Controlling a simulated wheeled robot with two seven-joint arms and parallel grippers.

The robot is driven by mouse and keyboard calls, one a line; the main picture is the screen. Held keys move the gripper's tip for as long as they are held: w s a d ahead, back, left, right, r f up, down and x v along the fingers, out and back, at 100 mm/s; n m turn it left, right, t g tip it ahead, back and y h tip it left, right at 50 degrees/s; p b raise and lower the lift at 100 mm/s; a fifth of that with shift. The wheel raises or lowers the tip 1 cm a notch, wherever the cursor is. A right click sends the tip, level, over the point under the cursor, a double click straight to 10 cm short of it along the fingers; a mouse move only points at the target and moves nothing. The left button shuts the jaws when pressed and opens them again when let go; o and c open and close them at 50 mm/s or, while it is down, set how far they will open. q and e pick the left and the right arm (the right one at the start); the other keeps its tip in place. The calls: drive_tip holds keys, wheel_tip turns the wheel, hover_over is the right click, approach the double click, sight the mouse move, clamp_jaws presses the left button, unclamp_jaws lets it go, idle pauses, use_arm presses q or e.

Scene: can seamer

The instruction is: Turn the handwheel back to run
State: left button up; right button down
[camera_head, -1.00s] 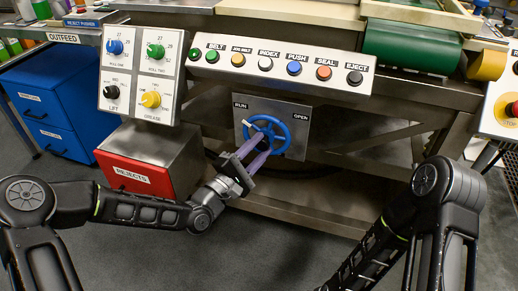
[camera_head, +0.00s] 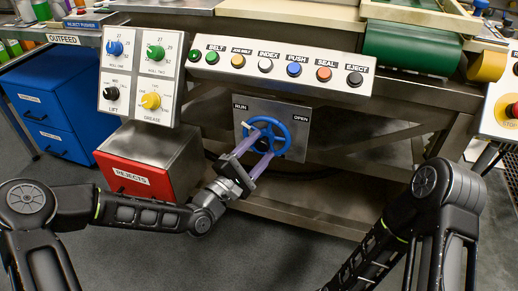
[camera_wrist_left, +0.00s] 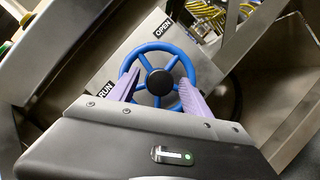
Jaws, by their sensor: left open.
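The blue handwheel (camera_head: 280,128) sits on a grey metal plate (camera_head: 298,150) between the RUN label (camera_head: 240,106) on the left and the OPEN label (camera_head: 300,118) on the right. A small white pointer (camera_head: 247,125) shows at the wheel's left, on the RUN side. My left gripper (camera_head: 257,152) is open, its two purple fingers reaching up to the lower part of the wheel. In the left wrist view the fingers stand apart at the left and right of the wheel's lower rim, with the black hub (camera_wrist_left: 160,82) between and beyond them. My right gripper is out of view.
A button panel (camera_head: 283,82) runs above the wheel, and a knob panel (camera_head: 140,75) hangs at upper left. The red-fronted rejects box (camera_head: 135,182) stands left of my left wrist. A steel frame and lower shelf (camera_head: 310,215) lie below.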

use_arm(q)
drive_tip(key=shift+s+a, duration=0.1)
drive_tip(key=p+v, duration=0.1)
drive_tip(key=v, duration=0.6)
drive_tip(key=shift+s+a+p, duration=0.2)
drive_tip(key=shift+p, duration=0.1)
drive_tip(key=shift+f, duration=0.1)
